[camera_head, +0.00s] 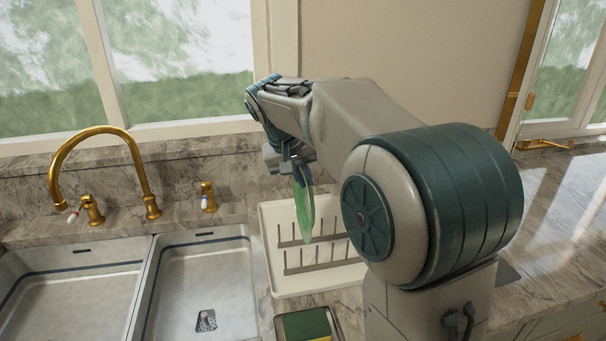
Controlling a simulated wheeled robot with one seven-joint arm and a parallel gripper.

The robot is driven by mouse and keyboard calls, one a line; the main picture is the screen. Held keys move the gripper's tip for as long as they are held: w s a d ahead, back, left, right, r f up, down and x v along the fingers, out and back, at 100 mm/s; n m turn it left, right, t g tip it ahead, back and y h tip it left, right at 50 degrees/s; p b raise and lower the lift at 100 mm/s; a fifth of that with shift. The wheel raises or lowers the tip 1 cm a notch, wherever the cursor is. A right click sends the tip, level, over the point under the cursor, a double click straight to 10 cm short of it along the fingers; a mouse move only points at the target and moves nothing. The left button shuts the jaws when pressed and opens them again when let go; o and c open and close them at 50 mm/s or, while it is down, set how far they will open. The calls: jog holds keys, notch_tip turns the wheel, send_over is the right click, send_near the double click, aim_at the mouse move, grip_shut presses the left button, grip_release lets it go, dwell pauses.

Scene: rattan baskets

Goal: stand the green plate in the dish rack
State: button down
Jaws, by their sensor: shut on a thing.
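The green plate (304,213) hangs nearly upright, seen almost edge-on, below my gripper (296,166). My gripper is shut on the plate's upper edge and points down. The dish rack (281,283) is a white tray with two rows of upright pegs on the counter, right of the sinks. The plate is over the left part of the rack, in front of the pegs in the picture. I cannot tell whether its lower edge touches the rack or hangs above it. My arm hides the rack's right side.
Two sink basins (193,284) with a gold faucet (143,170) lie to the left. A small tray with a green and yellow sponge (304,325) sits in front of the rack. A window and wall stand behind. The marble counter (560,220) at right is mostly clear.

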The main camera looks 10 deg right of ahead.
notch_tip(320, 180, down, 7)
jog(key=b, duration=0.5)
dwell(0.5)
jog(key=c, duration=1.5)
grip_release()
jog(key=v, duration=1.4)
jog(key=shift+s+p, duration=0.1)
jog(key=shift+p, duration=0.25)
jog(key=shift+f, duration=0.1)
jog(key=s+d+f+y, duration=0.1)
jog(key=s+f, duration=0.6)
jog(key=s+d+f+y, duration=0.1)
jog(key=s+d+f, duration=0.1)
jog(key=s+f, duration=0.5)
jog(key=s+d+f+y, duration=0.1)
jog(key=s+d+f, duration=0.1)
jog(key=s+f, duration=0.6)
jog(key=shift+s+d+n+y, duration=0.15)
jog(key=shift+n+y, duration=0.25)
